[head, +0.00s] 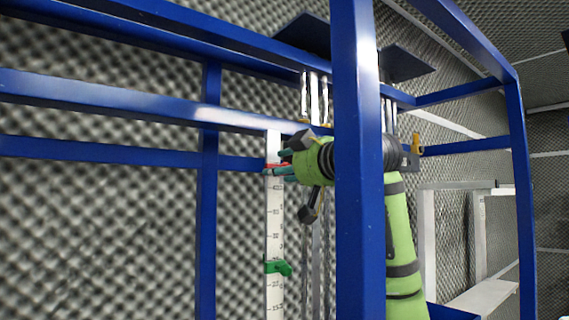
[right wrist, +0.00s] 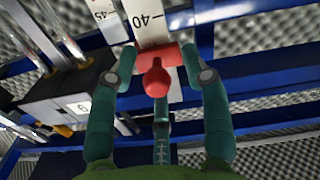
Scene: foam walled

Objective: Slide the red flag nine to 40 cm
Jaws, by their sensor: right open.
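The red flag (right wrist: 157,72) is a small red slider with a rounded knob, on a white graduated scale (right wrist: 146,30). In the right wrist view it sits a little below the printed 40 mark in the picture. My right gripper (right wrist: 160,62) is open, with its teal fingertips on either side of the flag; whether they touch it is unclear. In the head view the red flag (head: 275,167) is near the upper part of the scale (head: 275,230), partly hidden by my right gripper (head: 285,163). My left gripper is not in view.
A green flag (head: 277,267) sits lower on the same scale. Blue frame bars (head: 357,230) surround the area, one upright crossing in front of my right arm. In the right wrist view, another scale (right wrist: 104,15) marked 45 and dark blocks (right wrist: 60,95) stand at the left.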

